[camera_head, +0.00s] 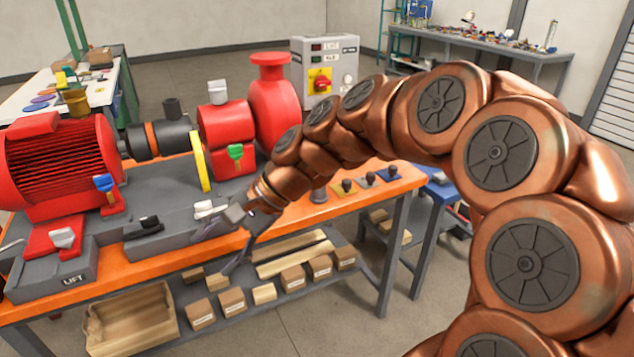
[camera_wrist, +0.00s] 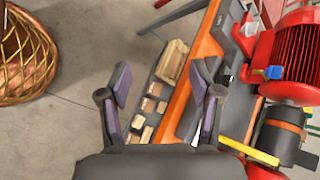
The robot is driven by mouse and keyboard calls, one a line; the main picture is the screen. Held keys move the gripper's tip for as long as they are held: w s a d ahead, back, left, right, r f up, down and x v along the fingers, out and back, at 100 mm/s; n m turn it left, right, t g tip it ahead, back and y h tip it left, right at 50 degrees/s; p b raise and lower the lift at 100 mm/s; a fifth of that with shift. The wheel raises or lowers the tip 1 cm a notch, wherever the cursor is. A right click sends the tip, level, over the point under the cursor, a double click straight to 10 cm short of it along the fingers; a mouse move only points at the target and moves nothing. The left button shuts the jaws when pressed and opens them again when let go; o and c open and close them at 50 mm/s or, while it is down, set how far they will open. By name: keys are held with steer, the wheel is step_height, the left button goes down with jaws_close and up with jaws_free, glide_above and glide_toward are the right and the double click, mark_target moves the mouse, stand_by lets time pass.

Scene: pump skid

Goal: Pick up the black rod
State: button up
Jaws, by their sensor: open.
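I cannot make out a black rod for certain. A small black piece (camera_head: 146,225) lies on the grey skid base (camera_head: 178,193) in front of the red motor, but its shape is too small to tell. My gripper (camera_head: 213,254) is open and empty at the front edge of the orange bench (camera_head: 284,232), to the right of that piece. In the wrist view my gripper (camera_wrist: 161,88) has its two fingers wide apart, with the lower shelf and bench edge behind them. The right finger hides part of the bench.
The red motor (camera_head: 60,165), yellow guard (camera_head: 200,160) and red pump (camera_head: 274,100) stand along the bench. Black knobs (camera_head: 347,185) sit at its right. Small boxes (camera_head: 231,301) and a wooden crate (camera_head: 132,315) are on the lower shelf.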

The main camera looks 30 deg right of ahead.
steer(key=w+d+r+m+t+y+b, duration=0.2)
steer(key=w+d+m+t+b, duration=0.2)
steer(key=w+d+m+t, duration=0.9)
steer(key=w+d+f+m+t+h+b, duration=0.15)
steer(key=d+m, duration=0.25)
steer(key=d, duration=0.9)
steer(key=w+d+m+g+h+b, duration=0.1)
steer(key=w+d+m+h, duration=0.2)
steer(key=d, duration=0.9)
steer(key=shift+m+t, duration=0.25)
steer(key=shift+m, duration=0.15)
steer(key=shift+d+r+x, duration=0.1)
steer(key=shift+r+x, duration=0.05)
steer(key=shift+x, duration=1.05)
steer(key=shift+d+r+x, duration=0.1)
steer(key=shift+r+x, duration=0.1)
steer(key=shift+x, duration=1)
steer(key=shift+r+x, duration=0.15)
steer(key=shift+x, duration=1.05)
steer(key=shift+w, duration=0.1)
jaws_close()
